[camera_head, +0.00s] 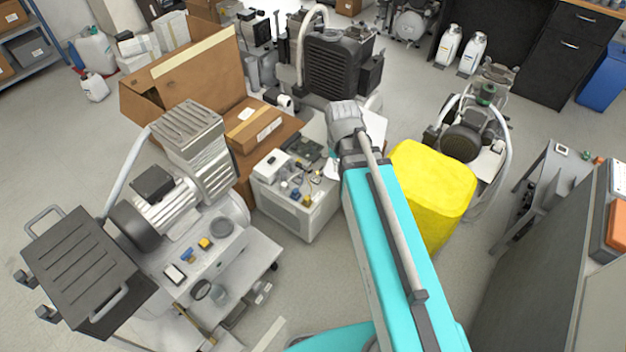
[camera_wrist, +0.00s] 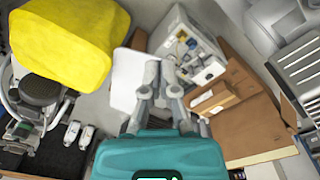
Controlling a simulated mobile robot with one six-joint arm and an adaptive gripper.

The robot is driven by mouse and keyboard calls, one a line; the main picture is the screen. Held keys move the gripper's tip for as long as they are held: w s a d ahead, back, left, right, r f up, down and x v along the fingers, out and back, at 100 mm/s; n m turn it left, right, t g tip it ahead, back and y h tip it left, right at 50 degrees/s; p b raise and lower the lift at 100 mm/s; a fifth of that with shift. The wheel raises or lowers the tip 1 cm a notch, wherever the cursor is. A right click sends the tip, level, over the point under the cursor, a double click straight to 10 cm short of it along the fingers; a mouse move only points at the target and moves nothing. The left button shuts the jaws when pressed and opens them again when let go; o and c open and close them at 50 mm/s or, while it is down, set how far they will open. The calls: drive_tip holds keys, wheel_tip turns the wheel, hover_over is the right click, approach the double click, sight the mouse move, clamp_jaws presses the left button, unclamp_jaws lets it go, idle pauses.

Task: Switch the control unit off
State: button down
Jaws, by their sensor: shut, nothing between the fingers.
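No label marks the control unit for certain. A grey cabinet (camera_head: 560,180) at the right edge of the head view has a small display and coloured buttons on its top. A white open-topped unit (camera_head: 295,195) with small fittings and a green board stands on the floor in the middle; it also shows in the wrist view (camera_wrist: 187,42). My gripper (camera_wrist: 161,66) is shut and empty in the wrist view, in front of the white unit's near side; I cannot tell the gap. In the head view my gripper is mostly hidden behind my arm.
A yellow container (camera_head: 432,190) stands close right of my arm. A large compressor (camera_head: 180,215) on a cart fills the left. Open cardboard boxes (camera_head: 195,80) and a black finned machine (camera_head: 340,65) stand behind. Floor is clear between the yellow container and grey cabinet.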

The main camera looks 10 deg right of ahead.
drive_tip(key=w+a+f+m+t+h+b, duration=0.1)
drive_tip(key=w+f+m+b, duration=0.7)
drive_tip(key=w+f+b, duration=2.7)
drive_tip(key=shift+a+f+t+h+b, duration=0.4)
drive_tip(key=shift+a+f+t+b, duration=0.45)
drive_tip(key=shift+f, duration=0.15)
drive_tip(key=shift+f, duration=0.1)
drive_tip(key=b, duration=1)
hover_over(314, 178)
drive_tip(key=s, duration=0.1)
wheel_tip(314, 178, down, 10)
drive_tip(key=shift+s+a+r, duration=0.1)
drive_tip(key=shift+a+r, duration=0.05)
drive_tip(key=shift+r, duration=0.1)
drive_tip(key=shift+w+a+f+b, duration=0.1)
drive_tip(key=shift+f+b, duration=0.8)
drive_tip(key=shift+f, duration=0.1)
drive_tip(key=shift+w+a+f+b, duration=0.1)
drive_tip(key=shift+f+b, duration=0.75)
drive_tip(key=shift+f, duration=0.1)
drive_tip(key=shift+d, duration=0.1)
